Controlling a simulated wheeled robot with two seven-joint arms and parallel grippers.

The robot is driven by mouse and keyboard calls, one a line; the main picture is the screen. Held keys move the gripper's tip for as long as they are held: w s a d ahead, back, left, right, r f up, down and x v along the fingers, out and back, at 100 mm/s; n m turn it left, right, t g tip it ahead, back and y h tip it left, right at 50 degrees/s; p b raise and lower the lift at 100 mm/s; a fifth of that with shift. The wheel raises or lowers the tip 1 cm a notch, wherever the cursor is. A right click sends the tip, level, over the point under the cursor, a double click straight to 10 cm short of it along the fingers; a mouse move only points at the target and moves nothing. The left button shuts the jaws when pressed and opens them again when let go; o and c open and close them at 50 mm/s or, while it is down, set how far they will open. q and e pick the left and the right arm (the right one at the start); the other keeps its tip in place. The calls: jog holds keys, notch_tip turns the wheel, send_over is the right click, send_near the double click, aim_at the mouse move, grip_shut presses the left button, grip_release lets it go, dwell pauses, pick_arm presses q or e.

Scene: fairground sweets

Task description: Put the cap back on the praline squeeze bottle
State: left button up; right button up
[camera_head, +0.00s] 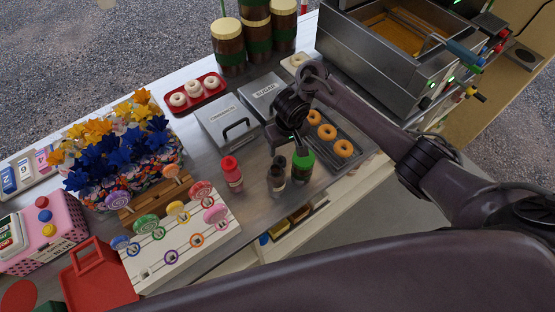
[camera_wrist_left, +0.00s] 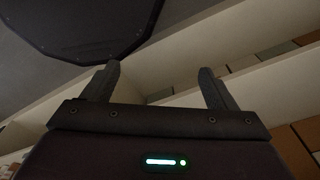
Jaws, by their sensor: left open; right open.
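Three small bottles stand upright on the metal counter: a red one (camera_head: 232,176), a dark one with a dark top (camera_head: 276,182), and one with a green top (camera_head: 302,168). Their labels are too small to read, so I cannot tell which is praline. I cannot make out a separate loose cap. My right gripper (camera_head: 297,146) is open and points down just above and behind the green-topped bottle; whether it touches is unclear. My left gripper (camera_wrist_left: 157,84) is open and empty in the left wrist view, away from the bottles.
A cinnamon box (camera_head: 222,117), a sugar box (camera_head: 258,90) and a doughnut tray (camera_head: 352,134) stand close around the bottles. A lollipop rack (camera_head: 165,262) is at front left. A fryer (camera_head: 365,75) is at back right. Shelves (camera_wrist_left: 270,65) lie before my left gripper.

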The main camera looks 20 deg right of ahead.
aim_at(280, 157)
jog(key=shift+w+a+f+b, duration=0.1)
jog(key=shift+f+b, duration=0.25)
jog(key=shift+f, duration=0.4)
jog(key=shift+w+a+f, duration=0.2)
jog(key=shift+a+f, duration=0.05)
jog(key=shift+f, duration=0.4)
jog(key=shift+r, duration=0.1)
jog(key=shift+s+f, duration=0.15)
jog(key=shift+f, duration=0.3)
jog(key=f, duration=0.3)
jog(key=shift+a+f, duration=0.3)
jog(key=shift+a, duration=0.05)
jog(key=shift+w+f, duration=0.2)
jog(key=shift+f, duration=0.2)
pick_arm(q)
jog(key=shift+w+a+f, duration=0.1)
jog(key=shift+w+f, duration=0.05)
jog(key=shift+f, duration=0.55)
jog(key=shift+a, duration=0.15)
pick_arm(e)
jog(key=c, duration=1)
